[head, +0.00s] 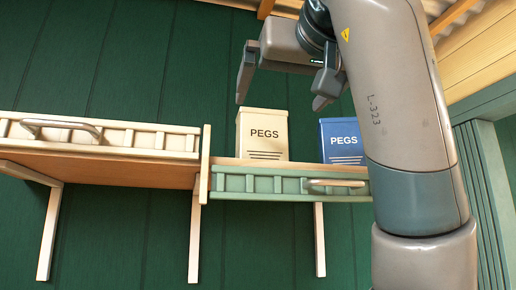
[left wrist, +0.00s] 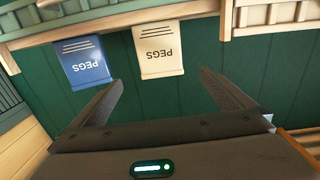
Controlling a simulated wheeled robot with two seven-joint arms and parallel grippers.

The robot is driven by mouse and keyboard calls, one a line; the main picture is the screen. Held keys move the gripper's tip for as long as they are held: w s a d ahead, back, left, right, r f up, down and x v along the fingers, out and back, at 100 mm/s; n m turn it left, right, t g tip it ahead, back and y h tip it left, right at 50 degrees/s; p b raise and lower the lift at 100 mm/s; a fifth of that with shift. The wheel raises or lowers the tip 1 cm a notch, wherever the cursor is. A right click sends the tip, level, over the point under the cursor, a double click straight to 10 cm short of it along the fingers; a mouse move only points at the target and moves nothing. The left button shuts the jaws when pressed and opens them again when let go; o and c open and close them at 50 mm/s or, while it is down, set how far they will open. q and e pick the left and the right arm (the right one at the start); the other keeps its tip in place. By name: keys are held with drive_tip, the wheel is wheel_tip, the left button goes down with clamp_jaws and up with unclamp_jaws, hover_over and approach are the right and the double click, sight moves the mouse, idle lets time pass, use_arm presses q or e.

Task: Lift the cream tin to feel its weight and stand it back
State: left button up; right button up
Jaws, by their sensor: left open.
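The cream tin (head: 262,135), marked PEGS, stands upright on the right-hand shelf (head: 228,184). In the left wrist view the cream tin (left wrist: 158,48) appears upside down, beyond and between my fingertips. My left gripper (head: 279,104) is open and empty. In the head view its fingertips point down at about the height of the tin's top edge, one to each side; the depth between them is hard to judge. In the left wrist view the left gripper (left wrist: 160,78) has its fingers spread apart, not touching the tin. My right gripper is not in view.
A blue tin (head: 342,141), also marked PEGS, stands to the right of the cream one, with a gap between them. A low front rail with a handle (head: 335,183) edges the shelf. A higher shelf (head: 100,138) adjoins at left. A green wall (head: 110,70) is behind.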

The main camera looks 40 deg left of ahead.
sight(265, 123)
use_arm(q)
drive_tip(key=p+x, duration=0.3)
drive_tip(key=x, duration=0.2)
drive_tip(key=p+x, duration=0.3)
drive_tip(key=x, duration=0.2)
drive_tip(key=shift+w+a+r+p, duration=0.2)
drive_tip(key=shift+w+a+p, duration=0.1)
drive_tip(key=shift+w+a+f, duration=0.1)
drive_tip(key=shift+w+a, duration=0.1)
drive_tip(key=shift+a, duration=0.05)
drive_tip(key=shift+d, duration=0.1)
